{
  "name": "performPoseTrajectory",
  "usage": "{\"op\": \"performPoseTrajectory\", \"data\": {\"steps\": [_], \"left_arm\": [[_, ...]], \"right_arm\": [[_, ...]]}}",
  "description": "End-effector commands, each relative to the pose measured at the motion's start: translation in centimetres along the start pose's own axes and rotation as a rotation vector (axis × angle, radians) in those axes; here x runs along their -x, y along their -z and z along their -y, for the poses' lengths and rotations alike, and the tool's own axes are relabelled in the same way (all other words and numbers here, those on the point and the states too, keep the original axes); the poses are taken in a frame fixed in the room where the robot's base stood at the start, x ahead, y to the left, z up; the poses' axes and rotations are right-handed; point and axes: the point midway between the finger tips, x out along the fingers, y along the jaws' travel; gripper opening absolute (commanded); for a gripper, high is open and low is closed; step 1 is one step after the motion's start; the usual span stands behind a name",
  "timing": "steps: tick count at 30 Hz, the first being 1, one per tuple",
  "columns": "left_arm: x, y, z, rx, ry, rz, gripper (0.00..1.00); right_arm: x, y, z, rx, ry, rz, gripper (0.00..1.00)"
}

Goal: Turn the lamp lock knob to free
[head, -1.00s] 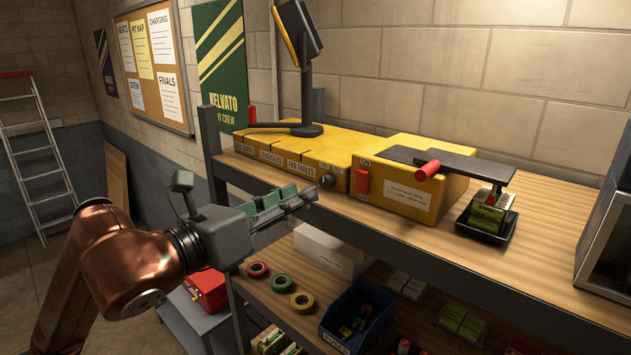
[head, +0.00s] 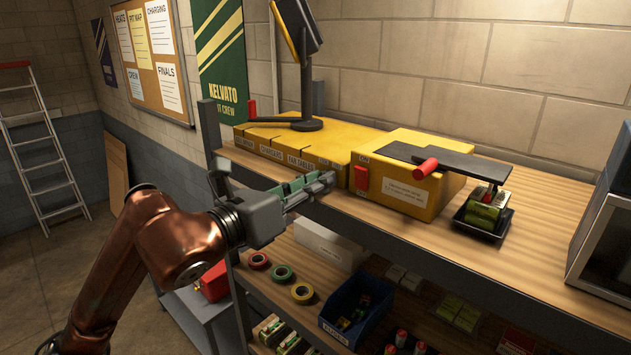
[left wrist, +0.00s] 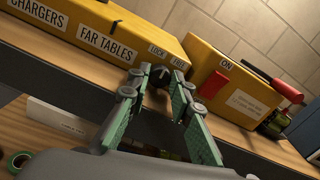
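My left gripper (head: 328,181) is at the box front and hides the knob in the head view. In the left wrist view the left gripper (left wrist: 157,84) is open, its two green-padded fingers apart with the knob between or just beyond their tips. I cannot tell whether they touch it. The black lamp (head: 305,75) stands on the box. My right gripper is not in view.
A yellow charger box (head: 415,195) with a red switch (head: 361,178) and a red-handled lever (head: 426,167) sits right of the gripper. A battery tray (head: 482,226) is beyond it. The wooden shelf edge (head: 420,250) runs below; tape rolls and a blue bin (head: 357,312) lie on the lower shelf.

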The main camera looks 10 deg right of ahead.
Motion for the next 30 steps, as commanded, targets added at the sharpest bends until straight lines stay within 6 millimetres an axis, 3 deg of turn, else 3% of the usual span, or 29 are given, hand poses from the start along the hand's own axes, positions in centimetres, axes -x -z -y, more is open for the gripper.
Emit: {"op": "performPoseTrajectory", "data": {"steps": [3, 10, 19, 24, 30], "left_arm": [[0.0, 0.0, 0.0, 0.0, -0.001, 0.0, 0.0], [0.0, 0.1, -0.1, -0.039, -0.002, 0.002, 0.0], [0.0, 0.3, -0.1, -0.355, -0.004, 0.004, 0.0], [0.0, 0.1, 0.0, -0.477, -0.003, 0.002, 0.0], [0.0, -0.1, 0.0, -0.499, -0.002, 0.001, 0.0]], "right_arm": [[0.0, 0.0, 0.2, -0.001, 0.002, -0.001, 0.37], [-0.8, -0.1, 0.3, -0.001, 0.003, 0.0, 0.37], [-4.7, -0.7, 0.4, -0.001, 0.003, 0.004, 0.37], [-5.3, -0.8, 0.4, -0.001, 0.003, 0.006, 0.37], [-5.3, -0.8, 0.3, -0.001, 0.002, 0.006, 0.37]]}}
